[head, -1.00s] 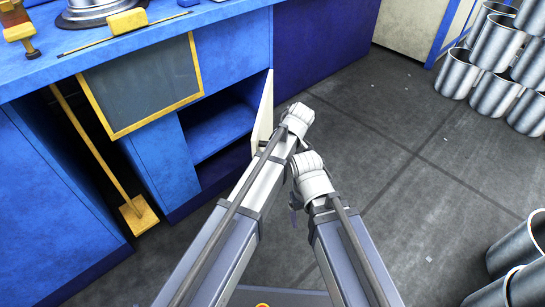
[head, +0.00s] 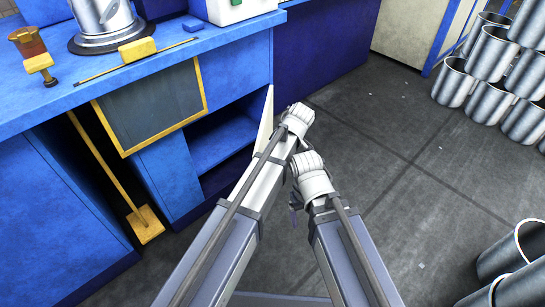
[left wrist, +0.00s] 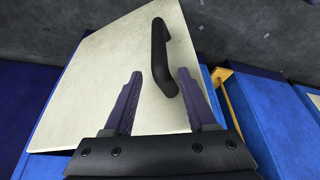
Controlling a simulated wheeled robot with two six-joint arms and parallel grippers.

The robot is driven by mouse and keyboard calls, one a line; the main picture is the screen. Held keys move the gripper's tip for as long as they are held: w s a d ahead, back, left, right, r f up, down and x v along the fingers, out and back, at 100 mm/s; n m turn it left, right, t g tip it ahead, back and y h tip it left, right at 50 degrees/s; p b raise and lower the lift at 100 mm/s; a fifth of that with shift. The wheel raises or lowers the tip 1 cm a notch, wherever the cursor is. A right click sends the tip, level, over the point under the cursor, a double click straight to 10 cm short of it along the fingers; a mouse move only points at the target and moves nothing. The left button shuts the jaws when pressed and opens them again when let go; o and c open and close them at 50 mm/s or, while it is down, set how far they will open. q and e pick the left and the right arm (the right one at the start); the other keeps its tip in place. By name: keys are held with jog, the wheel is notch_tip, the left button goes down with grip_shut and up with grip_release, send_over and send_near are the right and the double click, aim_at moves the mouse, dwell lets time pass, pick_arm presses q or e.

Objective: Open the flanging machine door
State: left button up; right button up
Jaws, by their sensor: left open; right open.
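The flanging machine is a blue cabinet (head: 165,178) with an open, shelved compartment. Its cream door (head: 265,122) stands swung out at the compartment's right side, seen nearly edge-on in the head view. In the left wrist view the door's pale face (left wrist: 95,95) fills the middle, with a black bar handle (left wrist: 158,45) on it. My left gripper (left wrist: 160,73) is open, the lower end of the handle showing between its fingers; I cannot tell if they touch. In the head view its fingers are hidden. My right gripper (head: 296,198) is open and empty, above the floor.
A yellow-framed dark panel (head: 155,108) and a yellow pole (head: 105,165) are left of the compartment. Metal pails (head: 490,55) are stacked at the far right, with more pails (head: 515,255) at lower right. The grey floor between is clear.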

pick_arm(q)
notch_tip(320, 180, up, 3)
jog(key=shift+f+p, duration=0.15)
jog(key=shift+p, duration=0.65)
pick_arm(e)
notch_tip(320, 180, up, 3)
jog(key=shift+f, duration=0.15)
